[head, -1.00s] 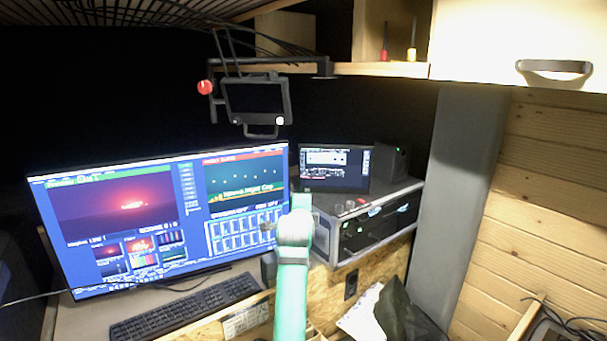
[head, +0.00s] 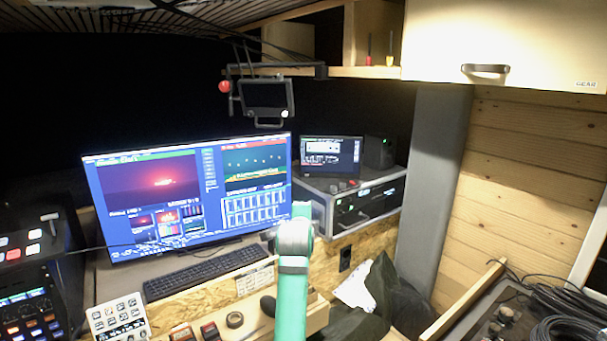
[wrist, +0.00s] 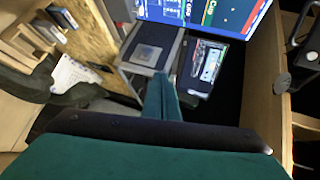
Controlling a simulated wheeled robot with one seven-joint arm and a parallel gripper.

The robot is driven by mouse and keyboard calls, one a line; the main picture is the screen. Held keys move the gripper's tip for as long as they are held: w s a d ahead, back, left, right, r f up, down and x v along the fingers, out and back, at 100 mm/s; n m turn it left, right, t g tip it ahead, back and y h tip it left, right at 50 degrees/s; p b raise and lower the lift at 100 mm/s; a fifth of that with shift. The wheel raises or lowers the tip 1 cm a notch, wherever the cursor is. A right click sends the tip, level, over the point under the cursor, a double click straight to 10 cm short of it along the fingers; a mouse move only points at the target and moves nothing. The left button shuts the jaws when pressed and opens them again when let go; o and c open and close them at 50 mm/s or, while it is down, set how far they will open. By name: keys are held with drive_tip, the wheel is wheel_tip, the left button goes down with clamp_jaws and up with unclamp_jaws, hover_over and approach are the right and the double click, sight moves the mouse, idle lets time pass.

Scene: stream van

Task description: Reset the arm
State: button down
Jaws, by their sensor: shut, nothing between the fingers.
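My arm, in teal green with a grey joint, rises from the bottom middle of the head view. The gripper end is mostly hidden behind my own arm links there. In the wrist view my gripper (wrist: 163,98) shows as teal fingers close together, shut and empty. It points toward the equipment rack (wrist: 152,50), with clear air between as far as I can tell. The rack also shows in the head view (head: 368,208), behind and right of my arm.
A large monitor (head: 190,195) and a keyboard (head: 205,271) stand left of my arm. A small screen (head: 331,157) sits on the rack. A camera monitor (head: 265,98) hangs above. A grey pillar (head: 432,180) stands right. A mixer panel (head: 118,316) is at lower left.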

drive_tip(key=s+d+f+n, duration=0.15)
drive_tip(key=s+f, duration=0.25)
drive_tip(key=f, duration=0.6)
drive_tip(key=s+a+f+n, duration=0.1)
drive_tip(key=s+f+n, duration=0.2)
drive_tip(key=f, duration=0.7)
drive_tip(key=s+f+n, duration=0.5)
drive_tip(key=s+f, duration=1.2)
drive_tip(key=s, duration=0.4)
drive_tip(key=s+f+n+y, duration=0.1)
drive_tip(key=s+f+n, duration=0.15)
drive_tip(key=s, duration=0.95)
drive_tip(key=s+f+n, duration=0.1)
drive_tip(key=s+n, duration=0.2)
drive_tip(key=s, duration=1)
drive_tip(key=s+r+n, duration=0.2)
drive_tip(key=s+r, duration=0.3)
drive_tip(key=s, duration=0.3)
drive_tip(key=s+a+r+n+t, duration=0.1)
drive_tip(key=s+r, duration=0.3)
drive_tip(key=s, duration=0.5)
drive_tip(key=shift+s+r+n+y, duration=0.3)
drive_tip(key=shift+r+n, duration=0.1)
drive_tip(key=shift+n, duration=0.1)
